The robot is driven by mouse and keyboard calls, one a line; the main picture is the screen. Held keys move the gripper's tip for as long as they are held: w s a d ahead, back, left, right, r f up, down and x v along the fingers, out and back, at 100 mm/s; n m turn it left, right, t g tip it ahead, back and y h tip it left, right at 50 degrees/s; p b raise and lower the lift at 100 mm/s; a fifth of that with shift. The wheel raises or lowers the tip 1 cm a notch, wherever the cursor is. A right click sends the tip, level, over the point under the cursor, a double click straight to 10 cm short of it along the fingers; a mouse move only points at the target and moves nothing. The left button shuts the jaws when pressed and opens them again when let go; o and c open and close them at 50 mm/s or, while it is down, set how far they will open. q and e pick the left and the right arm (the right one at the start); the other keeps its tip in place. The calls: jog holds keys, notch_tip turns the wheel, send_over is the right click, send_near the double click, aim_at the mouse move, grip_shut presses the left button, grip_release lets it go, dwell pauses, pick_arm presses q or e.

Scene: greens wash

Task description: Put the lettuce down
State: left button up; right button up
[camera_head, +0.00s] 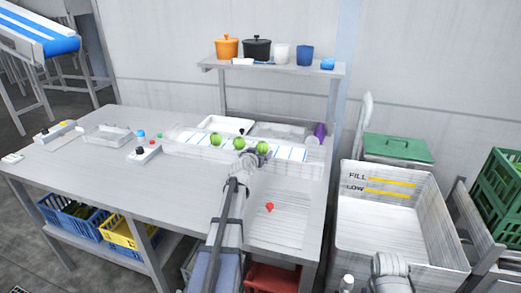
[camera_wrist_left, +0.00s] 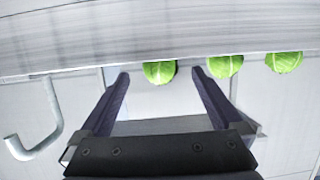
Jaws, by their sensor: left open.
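Three round green lettuces sit in a row in a long pale trough (camera_head: 185,149) marked with blue lines: a left one (camera_head: 215,139), a middle one (camera_head: 239,143) and a right one (camera_head: 263,147). My left gripper (camera_head: 250,161) is at the trough's near side, close to the middle and right lettuces. In the left wrist view its jaws are open and empty. One lettuce (camera_wrist_left: 159,72) shows between the fingertips, partly hidden by a pale wall; whether they touch it is unclear. My right gripper (camera_head: 390,265) is at the bottom right, its jaws not clear.
A sink basin (camera_head: 284,228) holding a small red thing lies right of my left arm. A large white bin (camera_head: 395,205) marked FILL and LOW stands right of the table. A shelf (camera_head: 222,66) with pots and cups is behind. The table's left middle is mostly clear.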

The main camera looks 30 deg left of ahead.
pick_arm(q)
jog(key=p+v, duration=0.1)
jog(key=v, duration=0.6)
jog(key=shift+s+p, duration=0.35)
jog(key=shift+p, duration=0.05)
jog(key=shift+r, duration=0.15)
